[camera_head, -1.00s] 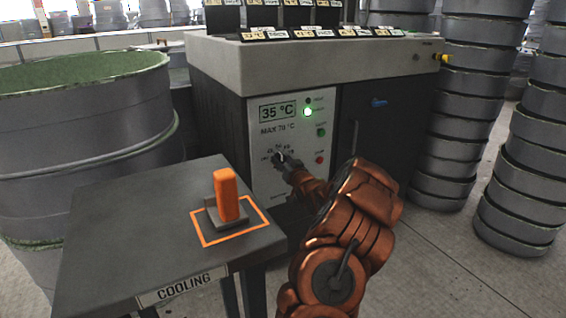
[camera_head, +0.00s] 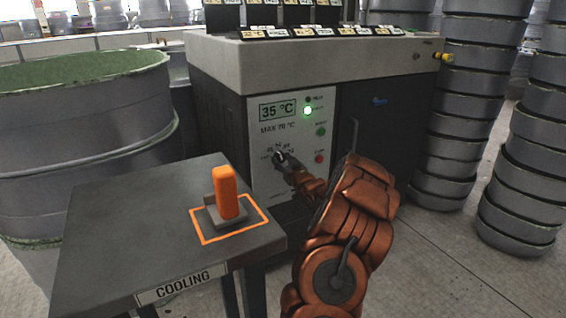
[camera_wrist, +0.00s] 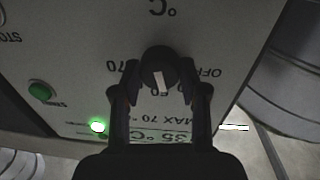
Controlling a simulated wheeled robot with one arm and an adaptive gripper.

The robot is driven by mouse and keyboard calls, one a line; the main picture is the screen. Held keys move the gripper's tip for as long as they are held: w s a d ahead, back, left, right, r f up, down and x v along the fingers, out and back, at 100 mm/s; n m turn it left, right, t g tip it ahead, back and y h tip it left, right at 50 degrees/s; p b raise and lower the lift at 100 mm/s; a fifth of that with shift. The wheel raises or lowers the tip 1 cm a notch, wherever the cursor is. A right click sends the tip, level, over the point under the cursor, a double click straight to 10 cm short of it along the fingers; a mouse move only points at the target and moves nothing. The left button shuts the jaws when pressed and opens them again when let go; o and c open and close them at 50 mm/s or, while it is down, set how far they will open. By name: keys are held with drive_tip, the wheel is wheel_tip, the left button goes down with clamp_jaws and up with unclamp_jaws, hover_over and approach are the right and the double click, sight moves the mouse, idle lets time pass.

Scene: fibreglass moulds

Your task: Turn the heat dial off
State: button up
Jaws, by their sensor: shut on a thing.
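The heat dial (camera_head: 279,154) is a small dark knob on the white control panel (camera_head: 262,182) of the heating cabinet. In the wrist view the dial (camera_wrist: 160,76) is round and black with a white pointer line, and the panel print appears upside down. The pointer stands nearly upright in that picture, slightly tilted, between the number marks and not in line with OFF (camera_wrist: 209,72) at the right. My gripper (camera_head: 285,159) is at the dial, and in the wrist view its two fingers (camera_wrist: 160,92) are shut on the dial's sides. The fingers hide part of the scale.
The display (camera_head: 278,111) reads 35 °C above "MAX 70 °C", with a lit green lamp (camera_head: 308,111). A cooling table (camera_head: 130,220) at the left bears an orange block (camera_head: 225,192) on a grey base. Stacked grey moulds (camera_head: 455,130) stand at the right.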

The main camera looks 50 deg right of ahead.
drive_tip(key=n+b, duration=0.1)
drive_tip(key=n, duration=0.3)
drive_tip(key=shift+s+d+f, duration=0.1)
drive_tip(key=shift+f, duration=0.05)
drive_tip(key=n+b, duration=0.2)
drive_tip(key=n, duration=0.1)
drive_tip(key=shift+f+n+t, duration=0.1)
drive_tip(key=shift+n+t, duration=0.2)
drive_tip(key=shift+n, duration=0.1)
drive_tip(key=n+b, duration=0.2)
drive_tip(key=n, duration=0.1)
drive_tip(key=shift+y+b, duration=0.3)
drive_tip(key=shift+b, duration=0.05)
drive_tip(key=shift+n+b, duration=0.7)
drive_tip(key=shift+n, duration=0.7)
drive_tip(key=o, duration=1.2)
drive_tip(key=shift+r, duration=0.2)
drive_tip(key=shift+c, duration=0.2)
